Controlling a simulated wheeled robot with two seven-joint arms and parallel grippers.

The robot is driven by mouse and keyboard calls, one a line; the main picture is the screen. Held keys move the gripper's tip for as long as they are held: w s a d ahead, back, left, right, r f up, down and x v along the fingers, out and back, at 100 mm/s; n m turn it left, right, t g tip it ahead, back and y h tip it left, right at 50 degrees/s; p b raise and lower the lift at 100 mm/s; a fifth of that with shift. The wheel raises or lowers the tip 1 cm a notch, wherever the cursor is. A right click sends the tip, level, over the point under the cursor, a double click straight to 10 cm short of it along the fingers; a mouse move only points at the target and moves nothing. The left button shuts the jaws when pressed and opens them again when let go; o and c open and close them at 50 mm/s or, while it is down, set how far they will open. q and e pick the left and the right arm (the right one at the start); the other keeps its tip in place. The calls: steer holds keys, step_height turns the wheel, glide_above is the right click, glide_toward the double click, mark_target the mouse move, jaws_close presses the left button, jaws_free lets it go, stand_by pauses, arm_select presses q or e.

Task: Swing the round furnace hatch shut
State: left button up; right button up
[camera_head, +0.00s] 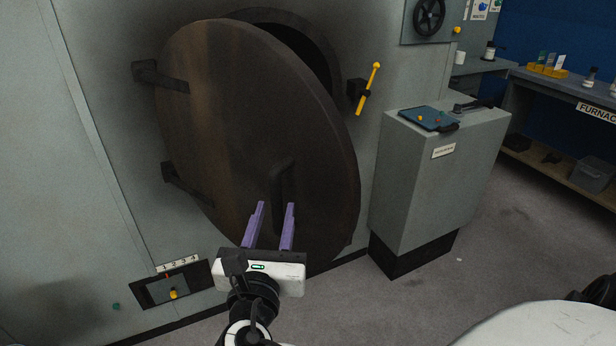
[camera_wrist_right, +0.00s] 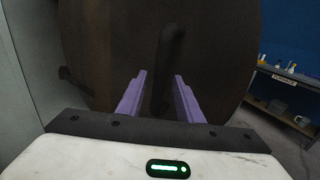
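The round furnace hatch (camera_head: 235,110) is a large dark brown disc, hinged on the left and standing partly open. The dark furnace opening (camera_head: 300,45) shows behind its upper right edge. A dark vertical handle (camera_head: 282,190) is on the hatch's lower front. My right gripper (camera_head: 275,207) has purple fingers spread apart and is in front of the hatch, close to the handle. In the right wrist view the handle (camera_wrist_right: 170,70) lies between the open fingers (camera_wrist_right: 159,85) in the picture; whether they touch it I cannot tell. My left gripper is in neither view.
A yellow-handled latch (camera_head: 368,90) is on the furnace wall right of the opening. A grey cabinet (camera_head: 435,175) stands right of the hatch. A small control panel (camera_head: 170,290) is low on the left wall. Grey floor (camera_head: 490,240) lies clear at the right.

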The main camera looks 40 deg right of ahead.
steer(key=shift+w+d, duration=0.45)
steer(key=shift+d, duration=0.1)
steer(key=shift+w, duration=0.25)
steer(key=shift+c, duration=1.3)
steer(key=shift+s, duration=0.15)
jaws_close()
steer(key=w+d, duration=0.3)
steer(key=d, duration=0.9)
steer(key=shift+d, duration=0.15)
steer(key=shift+r, duration=0.1)
steer(key=shift+o, duration=2.1)
jaws_free()
steer(key=shift+s, duration=0.1)
